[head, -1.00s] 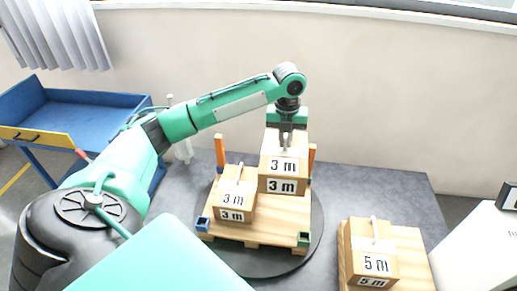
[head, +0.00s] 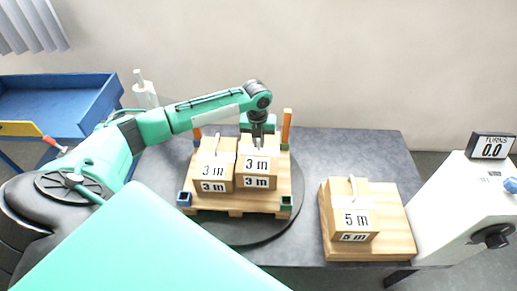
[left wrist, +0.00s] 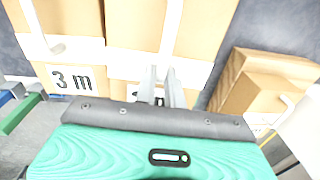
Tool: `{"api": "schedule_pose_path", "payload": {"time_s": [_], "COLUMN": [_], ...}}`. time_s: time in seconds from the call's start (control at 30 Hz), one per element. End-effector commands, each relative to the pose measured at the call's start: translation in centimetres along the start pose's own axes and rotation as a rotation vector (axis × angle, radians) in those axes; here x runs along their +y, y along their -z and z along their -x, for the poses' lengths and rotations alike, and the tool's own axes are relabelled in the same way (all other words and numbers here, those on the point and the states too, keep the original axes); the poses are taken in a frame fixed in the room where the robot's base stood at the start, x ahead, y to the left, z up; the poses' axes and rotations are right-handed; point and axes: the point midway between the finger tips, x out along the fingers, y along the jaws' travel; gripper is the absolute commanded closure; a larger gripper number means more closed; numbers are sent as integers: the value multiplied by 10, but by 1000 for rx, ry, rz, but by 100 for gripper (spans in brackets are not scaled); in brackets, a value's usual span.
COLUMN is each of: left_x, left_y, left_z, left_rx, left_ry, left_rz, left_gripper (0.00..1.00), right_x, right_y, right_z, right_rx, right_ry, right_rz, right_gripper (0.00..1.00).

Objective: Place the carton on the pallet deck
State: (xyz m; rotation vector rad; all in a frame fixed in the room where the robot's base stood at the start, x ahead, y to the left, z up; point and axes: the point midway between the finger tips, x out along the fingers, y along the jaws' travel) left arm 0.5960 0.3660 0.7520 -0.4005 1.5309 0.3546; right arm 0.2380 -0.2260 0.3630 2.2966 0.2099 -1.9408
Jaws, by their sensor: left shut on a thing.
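My left gripper (head: 258,138) is shut on the top tab of a carton marked 3 m (head: 256,172). This carton sits at the right on the wooden pallet deck (head: 240,204), or just above it; I cannot tell whether it touches. A second 3 m carton (head: 214,171) stands close beside it on the left of the deck. In the left wrist view the gripper fingers (left wrist: 160,90) close on the tab of the held carton (left wrist: 140,30), with the other carton (left wrist: 72,78) to its left. My right gripper is not in view.
The pallet has corner posts, an orange one (head: 287,127) at the back and a green one (head: 286,203) in front. It stands on a dark round turntable (head: 252,232). A 5 m carton (head: 350,222) sits on a wooden board at the right. A white machine with a display (head: 492,147) stands far right.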

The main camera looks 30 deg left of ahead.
Motion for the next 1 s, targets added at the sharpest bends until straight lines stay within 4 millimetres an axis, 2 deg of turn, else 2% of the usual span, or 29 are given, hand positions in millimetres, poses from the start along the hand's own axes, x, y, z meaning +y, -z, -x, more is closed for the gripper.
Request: {"api": "schedule_pose_path", "payload": {"time_s": [0.33,0.63,0.67,0.77,1.0], "left_x": [1,1,1,1,1], "left_y": [0,0,0,0,0], "left_z": [-40,-43,-44,-44,-43], "left_rx": [0,-1,0,0,0], "left_ry": [0,0,-1,-1,-1], "left_rz": [1,0,0,0,0], "left_gripper": [100,100,85,67,67], "right_x": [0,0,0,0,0], "right_y": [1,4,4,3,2], "right_z": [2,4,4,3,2], "right_rx": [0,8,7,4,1], "right_ry": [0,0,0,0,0], "right_rz": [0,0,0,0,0], "right_gripper": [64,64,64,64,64]}}
